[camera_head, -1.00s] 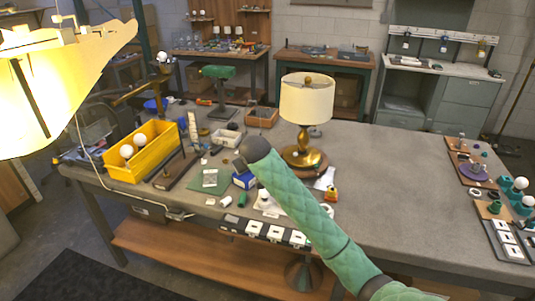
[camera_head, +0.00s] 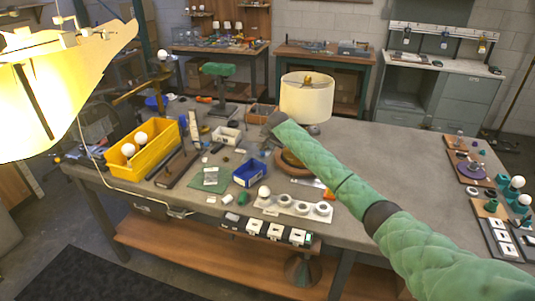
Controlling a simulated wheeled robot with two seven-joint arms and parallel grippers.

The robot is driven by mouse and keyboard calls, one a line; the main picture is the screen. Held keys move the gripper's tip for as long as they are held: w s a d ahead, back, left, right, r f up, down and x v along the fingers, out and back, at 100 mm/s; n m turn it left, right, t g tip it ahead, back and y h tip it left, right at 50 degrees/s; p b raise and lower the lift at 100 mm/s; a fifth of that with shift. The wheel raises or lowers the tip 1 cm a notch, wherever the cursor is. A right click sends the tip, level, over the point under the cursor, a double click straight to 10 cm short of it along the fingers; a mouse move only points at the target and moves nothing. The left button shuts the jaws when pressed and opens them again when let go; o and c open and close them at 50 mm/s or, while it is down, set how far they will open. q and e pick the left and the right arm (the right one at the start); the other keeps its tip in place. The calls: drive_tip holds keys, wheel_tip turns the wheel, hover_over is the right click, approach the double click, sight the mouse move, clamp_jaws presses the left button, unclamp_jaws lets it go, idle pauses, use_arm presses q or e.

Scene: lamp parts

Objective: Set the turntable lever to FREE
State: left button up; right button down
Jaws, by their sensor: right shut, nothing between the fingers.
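A table lamp with a cream shade (camera_head: 306,98) stands on the grey workbench (camera_head: 390,160). Its brass stem and base are mostly hidden behind my right arm. A brown round edge (camera_head: 285,163), perhaps the turntable, shows just below my right forearm. I cannot make out the lever or its FREE mark. My right arm, in green padding, reaches in from the lower right. My right gripper (camera_head: 270,122) is a small dark shape at its far end, shut and empty, just left of and below the shade. My left gripper is not in view.
A yellow bin (camera_head: 143,158) with white bulbs stands at the left. A blue bin (camera_head: 249,173) and a white holder with round sockets (camera_head: 292,207) lie near the front edge. Trays of parts, one with a purple disc (camera_head: 472,171), sit at the right. The bench right of the lamp is clear.

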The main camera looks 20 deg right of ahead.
sight(265, 149)
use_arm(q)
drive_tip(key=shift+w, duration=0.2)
use_arm(e)
drive_tip(key=shift+w+f+m, duration=0.1)
drive_tip(key=shift+m, duration=0.4)
